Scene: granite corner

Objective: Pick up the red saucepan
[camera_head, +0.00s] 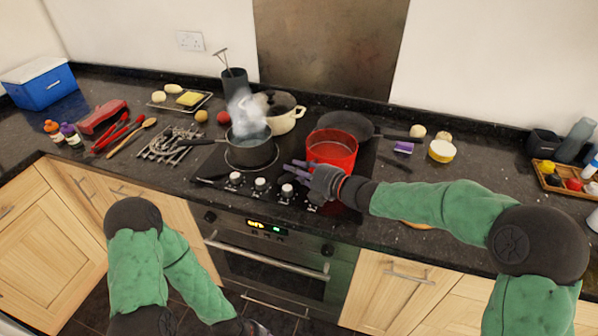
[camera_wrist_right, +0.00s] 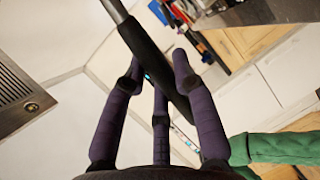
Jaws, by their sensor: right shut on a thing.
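The red saucepan (camera_head: 332,146) is at the right front of the black hob, upright; I cannot tell whether its base touches the hob. My right gripper (camera_head: 298,168) is at its near side, hiding part of it. In the right wrist view, the purple fingers (camera_wrist_right: 160,85) are closed around a dark handle (camera_wrist_right: 155,55) with a metal rod at one end. The handle is mostly hidden by the hand in the head view. My left gripper (camera_head: 258,328) is low at the bottom edge, mostly cut off, in front of the oven and away from the counter.
A steaming grey pot (camera_head: 249,148) stands left of the red saucepan. A cream lidded pot (camera_head: 283,112) and a dark frying pan (camera_head: 345,124) stand behind it. A purple sponge (camera_head: 403,147) and a yellow-and-white tub (camera_head: 442,151) lie to the right.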

